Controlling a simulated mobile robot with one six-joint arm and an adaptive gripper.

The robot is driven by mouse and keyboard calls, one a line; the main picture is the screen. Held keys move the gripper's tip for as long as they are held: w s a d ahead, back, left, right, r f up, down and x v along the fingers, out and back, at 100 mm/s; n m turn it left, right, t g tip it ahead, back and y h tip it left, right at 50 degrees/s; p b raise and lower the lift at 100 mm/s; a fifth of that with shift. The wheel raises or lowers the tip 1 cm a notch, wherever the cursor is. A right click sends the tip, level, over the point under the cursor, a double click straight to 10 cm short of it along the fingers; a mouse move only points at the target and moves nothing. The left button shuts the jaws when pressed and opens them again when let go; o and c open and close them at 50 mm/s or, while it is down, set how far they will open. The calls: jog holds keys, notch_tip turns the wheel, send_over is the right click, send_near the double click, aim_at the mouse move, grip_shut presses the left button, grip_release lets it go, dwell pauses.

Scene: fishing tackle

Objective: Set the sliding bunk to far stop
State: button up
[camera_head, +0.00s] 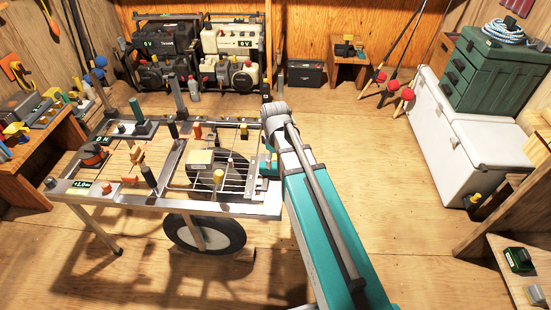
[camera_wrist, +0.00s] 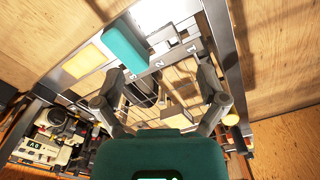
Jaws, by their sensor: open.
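A teal block (camera_wrist: 125,48), which looks like the sliding bunk, sits at the upper left in the wrist view. It lies on a pale metal plate beside the marks 3, 2 and 1, nearest the 3. My gripper (camera_wrist: 160,78) is open, with its two fingers spread and nothing visible held between them. The block is beyond and to the left of the gap between the fingertips, and I see no clear contact. In the head view my arm reaches the right end of the metal frame (camera_head: 170,206), and my gripper is mostly hidden there.
A white chest (camera_head: 440,140) with a green drawer box (camera_head: 490,75) is at right. Bare floor lies between chest and frame.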

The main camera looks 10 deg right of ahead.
dwell(0.4)
jog(key=n, duration=0.6)
send_over(270, 175)
jog(key=w+d, duration=0.1)
jog(key=w, duration=0.1)
jog(key=shift+s+d+f+b, duration=0.1)
jog(key=shift+f+b, duration=0.25)
jog(key=shift+f, duration=0.15)
notch_tip(270, 175, down, 14)
jog(key=b, duration=1.3)
jog(key=shift+r+b, duration=0.25)
jog(key=shift+b, duration=0.15)
